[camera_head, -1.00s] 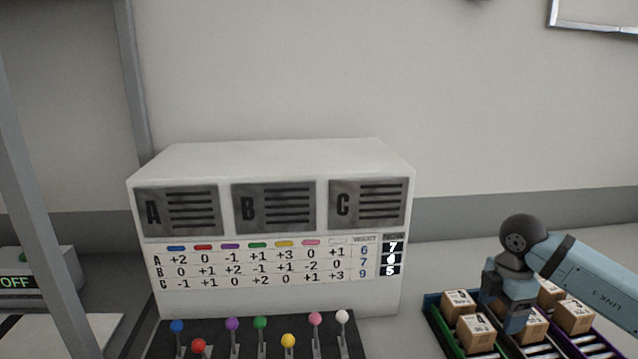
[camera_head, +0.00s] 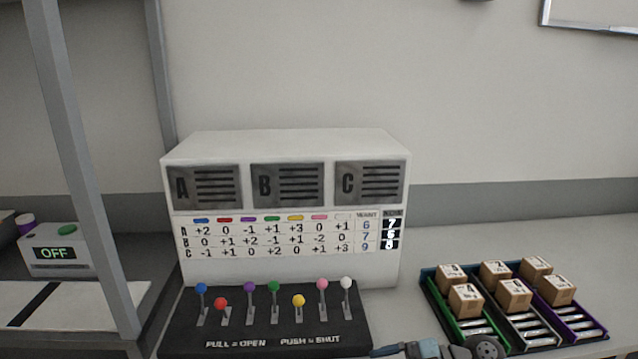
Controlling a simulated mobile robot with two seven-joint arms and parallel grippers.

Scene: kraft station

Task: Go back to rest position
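My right gripper (camera_head: 405,350) is at the bottom edge, right of the lever panel and in front of the tray. It is cut off by the frame, so I cannot tell whether it is open. No held object shows. My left gripper is not in view. The white machine (camera_head: 285,262) has vents A, B and C and a number table. The black lever panel (camera_head: 185,340) in front carries several coloured levers. The red lever (camera_head: 221,304) and yellow lever (camera_head: 299,300) sit lower than the others.
A tray (camera_head: 424,283) with green, grey and purple lanes holds several cardboard boxes (camera_head: 466,297) at right. A box reading OFF (camera_head: 55,254) with a green button stands at left behind a grey post (camera_head: 85,160). The counter behind the tray is clear.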

